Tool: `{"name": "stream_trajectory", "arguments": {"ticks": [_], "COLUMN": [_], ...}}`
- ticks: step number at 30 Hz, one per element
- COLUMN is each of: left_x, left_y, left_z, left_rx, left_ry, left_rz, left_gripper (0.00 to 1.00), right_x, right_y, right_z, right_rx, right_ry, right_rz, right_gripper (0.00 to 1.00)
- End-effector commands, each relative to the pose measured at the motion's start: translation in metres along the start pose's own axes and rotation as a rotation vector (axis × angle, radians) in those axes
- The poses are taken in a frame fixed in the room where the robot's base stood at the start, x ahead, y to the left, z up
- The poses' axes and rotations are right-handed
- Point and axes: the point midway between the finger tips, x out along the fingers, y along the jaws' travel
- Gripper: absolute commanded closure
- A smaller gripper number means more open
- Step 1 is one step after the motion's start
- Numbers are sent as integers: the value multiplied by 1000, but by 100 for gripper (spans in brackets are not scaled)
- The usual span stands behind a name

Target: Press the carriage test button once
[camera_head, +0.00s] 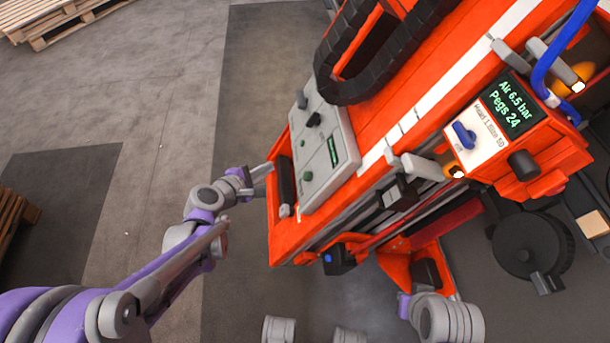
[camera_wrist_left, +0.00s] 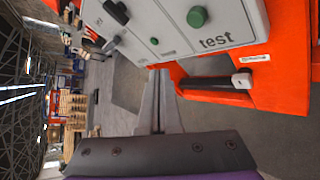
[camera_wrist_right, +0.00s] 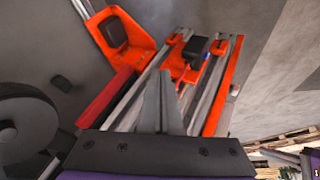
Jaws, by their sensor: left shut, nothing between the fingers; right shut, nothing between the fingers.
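A grey control panel (camera_head: 325,190) sits on the side of the orange machine. In the left wrist view a round green button (camera_wrist_left: 197,16) stands beside the word "test" on this panel. In the head view a green button (camera_head: 308,176) shows on the panel, its label too small to read. My left gripper (camera_head: 268,167) is shut and empty beside the panel's left edge. In the left wrist view its fingertips (camera_wrist_left: 160,72) appear below the panel, apart from the test button. My right gripper (camera_wrist_right: 163,78) is shut and empty near the machine's rails.
A black handle bar (camera_head: 286,182) runs along the machine beside the panel. A black cable chain (camera_head: 345,90) arches above it. A box with a display (camera_head: 510,105) and blue knob (camera_head: 463,134) is at the right. Open floor (camera_head: 160,90) lies left of the machine.

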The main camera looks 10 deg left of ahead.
Motion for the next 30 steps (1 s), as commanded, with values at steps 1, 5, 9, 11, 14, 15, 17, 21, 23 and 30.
{"name": "stream_trajectory", "arguments": {"ticks": [1,5,9,11,14,15,17,21,23,30], "left_x": [6,19,33,38,46,48,51,54,55,55], "left_y": [-5,-15,-26,-29,-35,-36,-38,-40,-41,-40], "left_z": [3,13,23,27,32,34,36,40,40,40], "left_rx": [1,2,3,2,3,2,3,1,1,1], "left_ry": [-4,-5,-3,-4,-3,-3,-2,-2,-2,-1], "left_rz": [-3,-3,-3,-2,-3,-3,-2,-1,-1,-1], "left_gripper": [100,100,100,100,100,100,100,100,100,100], "right_x": [5,14,24,28,33,34,36,38,38,37], "right_y": [0,0,0,0,0,0,0,0,0,0], "right_z": [1,4,6,7,8,9,9,9,9,9], "right_rx": [0,0,0,0,0,0,0,0,0,0], "right_ry": [-2,-5,-7,-8,-9,-10,-10,-10,-10,-10], "right_rz": [0,0,0,0,0,0,0,0,0,0], "right_gripper": [100,100,100,100,100,100,100,100,100,100]}}
